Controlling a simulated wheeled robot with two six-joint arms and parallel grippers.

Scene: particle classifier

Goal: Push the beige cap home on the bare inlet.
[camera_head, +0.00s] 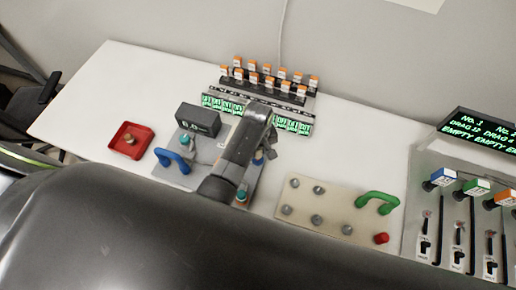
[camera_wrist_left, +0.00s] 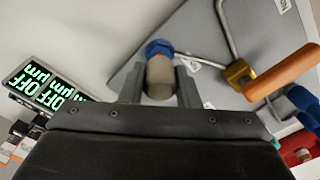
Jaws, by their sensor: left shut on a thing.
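In the left wrist view the beige cap (camera_wrist_left: 160,80) is a short grey-beige cylinder. My left gripper (camera_wrist_left: 160,68) is shut on it, one dark finger on each side. Just beyond the cap, in line with it, a blue fitting (camera_wrist_left: 158,47) shows, joined to a metal tube. The cap overlaps this fitting in the picture; I cannot tell whether they touch or how far the cap is on. In the head view my left gripper (camera_head: 263,153) is over the grey panel, and my own arm hides most of the cap and the inlet. My right gripper is not in view.
A red tray (camera_head: 117,146) with a small brownish part lies left of the panel. A blue handle (camera_head: 172,160) and a display box (camera_head: 198,120) are close by. An orange-handled valve (camera_wrist_left: 284,72) is right of the fitting. A beige board (camera_head: 333,213) lies to the right.

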